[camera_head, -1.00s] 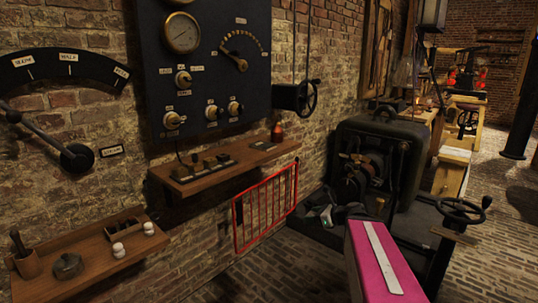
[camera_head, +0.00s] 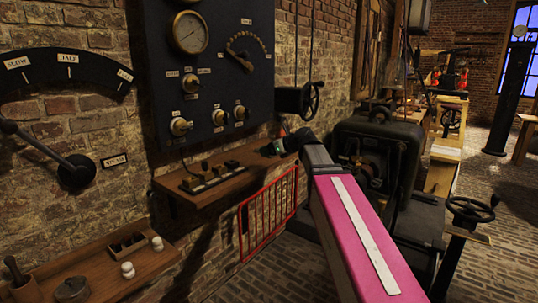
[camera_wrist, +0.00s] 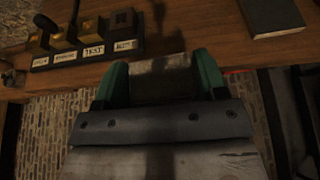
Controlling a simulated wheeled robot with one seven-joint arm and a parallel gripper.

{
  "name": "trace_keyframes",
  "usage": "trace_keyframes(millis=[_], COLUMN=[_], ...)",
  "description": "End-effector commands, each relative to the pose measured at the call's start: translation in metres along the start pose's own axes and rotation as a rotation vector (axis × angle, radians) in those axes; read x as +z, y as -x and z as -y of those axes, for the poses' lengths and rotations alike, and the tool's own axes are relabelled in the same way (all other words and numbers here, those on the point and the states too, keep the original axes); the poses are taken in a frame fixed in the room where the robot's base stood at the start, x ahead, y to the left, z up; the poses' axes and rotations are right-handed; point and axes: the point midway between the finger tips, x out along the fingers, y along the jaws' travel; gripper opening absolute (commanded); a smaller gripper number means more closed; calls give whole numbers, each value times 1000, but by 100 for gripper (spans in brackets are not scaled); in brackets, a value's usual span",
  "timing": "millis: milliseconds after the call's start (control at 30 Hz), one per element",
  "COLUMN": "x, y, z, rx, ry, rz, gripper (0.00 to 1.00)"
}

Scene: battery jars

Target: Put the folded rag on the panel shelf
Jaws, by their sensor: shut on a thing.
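My gripper (camera_head: 277,149) is at the front edge of the panel shelf (camera_head: 222,185), near its right end. In the wrist view my gripper (camera_wrist: 160,82) has its two green fingers on either side of a dull grey-brown piece, which I take to be the folded rag (camera_wrist: 160,88). The fingers are shut on it. The wooden shelf (camera_wrist: 205,40) lies just beyond the fingertips. I cannot tell whether the rag touches the shelf. The rag cannot be made out in the head view.
A labelled switch strip (camera_wrist: 85,42) stands on the shelf, left of my fingers. A dark flat book-like thing (camera_wrist: 275,16) lies to their right. Bare wood lies between them. A red rack (camera_head: 268,215) is below the shelf, and the dark panel (camera_head: 215,70) above.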

Motion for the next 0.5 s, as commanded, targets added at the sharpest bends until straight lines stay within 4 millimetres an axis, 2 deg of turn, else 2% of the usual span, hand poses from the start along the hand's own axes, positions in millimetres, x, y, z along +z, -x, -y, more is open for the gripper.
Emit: trace_keyframes(millis=[33, 100, 200, 367, 500], x=[15, 29, 41, 44, 38], y=[-3, -6, -7, -21, -48], z=[-2, -6, -9, -2, 15], rx=[-2, -5, -8, -8, -8], ry=[3, 0, -3, -7, -7], rz=[6, 11, 14, 15, 15], gripper=[43, 43, 43, 43, 43])
